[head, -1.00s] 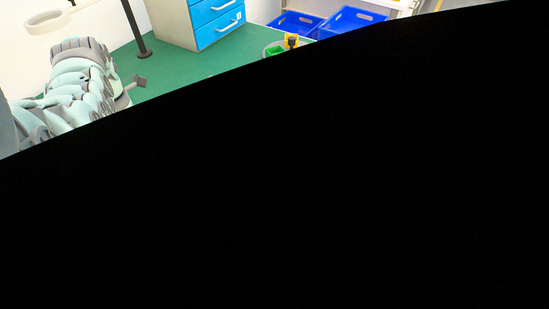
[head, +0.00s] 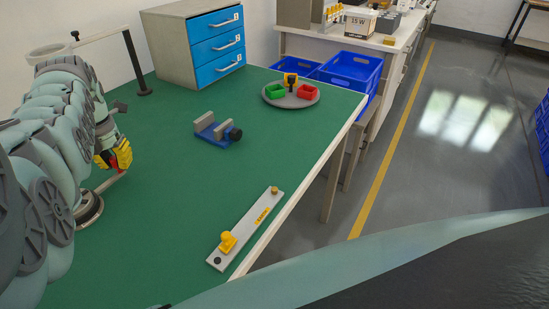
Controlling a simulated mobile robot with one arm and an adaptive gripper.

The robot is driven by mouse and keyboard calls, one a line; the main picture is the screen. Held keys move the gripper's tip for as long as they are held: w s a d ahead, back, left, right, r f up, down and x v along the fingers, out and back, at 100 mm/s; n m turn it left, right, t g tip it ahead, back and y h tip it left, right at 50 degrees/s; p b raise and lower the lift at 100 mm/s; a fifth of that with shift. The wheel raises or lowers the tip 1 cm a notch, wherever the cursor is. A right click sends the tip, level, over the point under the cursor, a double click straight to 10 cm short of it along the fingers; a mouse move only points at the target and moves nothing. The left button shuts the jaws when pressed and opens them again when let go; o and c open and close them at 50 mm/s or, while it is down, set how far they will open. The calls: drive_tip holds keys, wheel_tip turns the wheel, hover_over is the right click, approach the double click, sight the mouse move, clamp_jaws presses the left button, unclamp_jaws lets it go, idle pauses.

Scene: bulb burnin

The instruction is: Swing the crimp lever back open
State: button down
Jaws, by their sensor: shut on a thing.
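My gripper (head: 115,157), with yellow fingers partly hidden behind my arm, is at the left of the green bench in the head view. It is shut around the far end of a thin lever (head: 108,183), where a little red shows. This looks like the crimp lever. The lever runs low and nearly level from a round grey metal base (head: 89,212) on the bench, up and right to my fingers. My arm hides the left part of the base and much of the grip.
A grey bar with a yellow clamp (head: 228,242) lies near the bench's right edge. A blue vise (head: 217,131) stands mid-bench. A round tray (head: 308,101) with red and green bins is at the far right. Blue drawers (head: 217,50) and a black post (head: 134,65) stand behind.

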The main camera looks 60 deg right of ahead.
drive_tip(key=shift+f, duration=0.1)
drive_tip(key=c, duration=0.8)
unclamp_jaws()
drive_tip(key=shift+w, duration=0.1)
drive_tip(key=shift+r, duration=0.25)
wheel_tip(320, 180, up, 10)
drive_tip(key=shift+d+r, duration=0.1)
drive_tip(key=shift+r, duration=0.7)
